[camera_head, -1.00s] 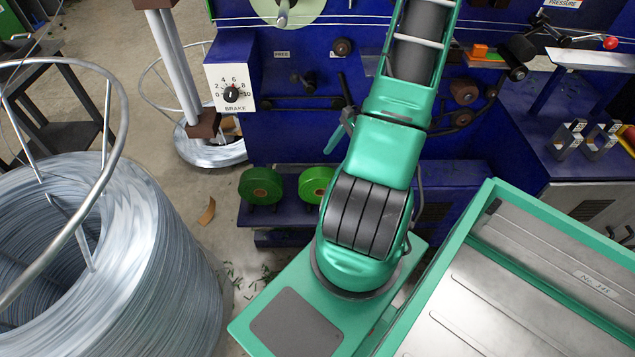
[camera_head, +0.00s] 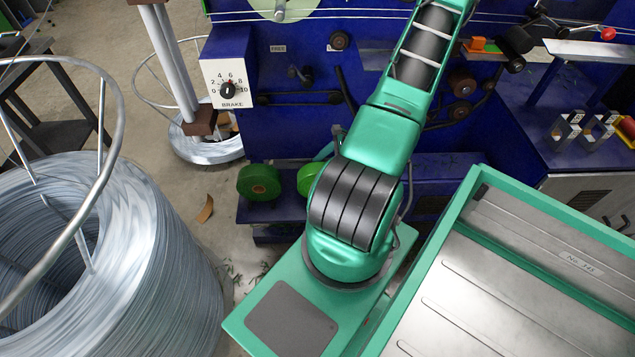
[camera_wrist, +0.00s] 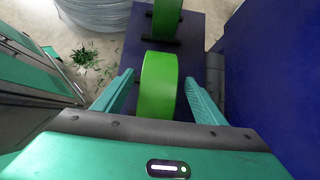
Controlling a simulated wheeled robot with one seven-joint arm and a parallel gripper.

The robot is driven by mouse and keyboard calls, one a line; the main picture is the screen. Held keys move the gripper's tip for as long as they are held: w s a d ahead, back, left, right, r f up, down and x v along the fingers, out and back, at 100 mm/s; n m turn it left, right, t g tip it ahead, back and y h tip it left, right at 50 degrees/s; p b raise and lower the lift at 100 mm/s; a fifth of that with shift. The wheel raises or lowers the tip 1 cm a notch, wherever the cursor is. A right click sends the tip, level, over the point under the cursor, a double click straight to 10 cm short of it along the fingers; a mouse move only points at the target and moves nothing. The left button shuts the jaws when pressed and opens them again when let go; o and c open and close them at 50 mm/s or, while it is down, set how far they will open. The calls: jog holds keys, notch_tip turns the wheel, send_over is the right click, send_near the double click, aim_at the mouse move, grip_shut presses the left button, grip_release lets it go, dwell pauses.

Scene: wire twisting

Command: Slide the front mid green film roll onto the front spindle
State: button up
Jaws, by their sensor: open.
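In the wrist view my gripper (camera_wrist: 160,76) is open, with one teal finger on each side of an upright green film roll (camera_wrist: 157,85). Gaps show between the roll and both fingers. Another green roll (camera_wrist: 166,18) stands farther along the same dark blue shelf (camera_wrist: 196,24). In the head view one green roll (camera_head: 258,182) stands at the shelf's left end. A second green roll (camera_head: 307,178) is partly hidden by my arm, which also hides my gripper. A grey shaft (camera_head: 280,10) sticks out before a pale green disc at the top; I cannot tell whether it is the front spindle.
A large wire coil (camera_head: 150,240) with a hoop frame fills the left. The blue machine wall (camera_head: 290,130) with a brake dial (camera_head: 228,88) stands behind the shelf. It rises close to the right of my gripper in the wrist view (camera_wrist: 270,80). Green scraps (camera_wrist: 88,57) lie on the floor.

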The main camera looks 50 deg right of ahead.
jog(key=shift+x, duration=2.3)
grip_shut()
jog(key=shift+r, duration=0.1)
